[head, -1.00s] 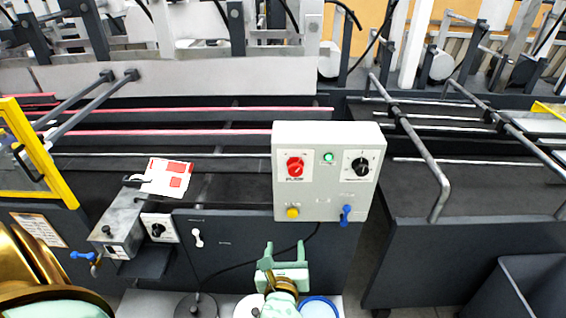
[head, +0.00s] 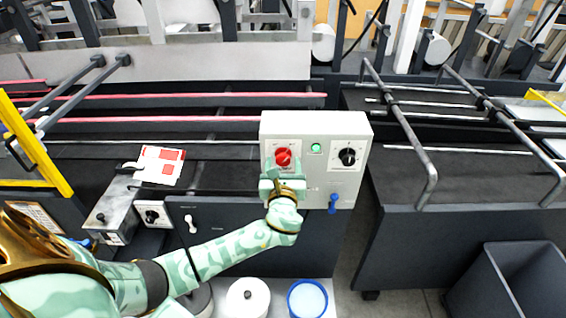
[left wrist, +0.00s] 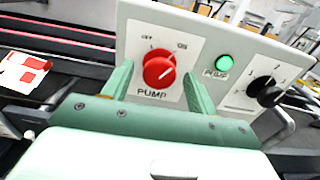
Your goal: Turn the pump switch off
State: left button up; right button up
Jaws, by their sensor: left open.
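The pump switch is a red rotary knob (head: 283,157) on the front of a light grey control box (head: 345,190). In the left wrist view the knob (left wrist: 159,69) sits above the word PUMP, with OFF marked at upper left and ON at upper right. Its pale pointer line slants toward the upper right, on the ON side. A green lamp (left wrist: 224,63) beside it looks lit. My left gripper (head: 277,167) is in front of the box. Its open fingers (left wrist: 158,88) stand on either side of the knob; I cannot tell whether they touch it. My right gripper is not in view.
A white pot (head: 248,297) and a blue-rimmed container (head: 307,298) stand below my left arm.

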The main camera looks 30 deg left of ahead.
pick_arm(q)
jog(key=shift+w+a, duration=0.25)
jog(key=shift+w, duration=0.2)
jog(key=c, duration=1)
jog(key=shift+o, duration=0.2)
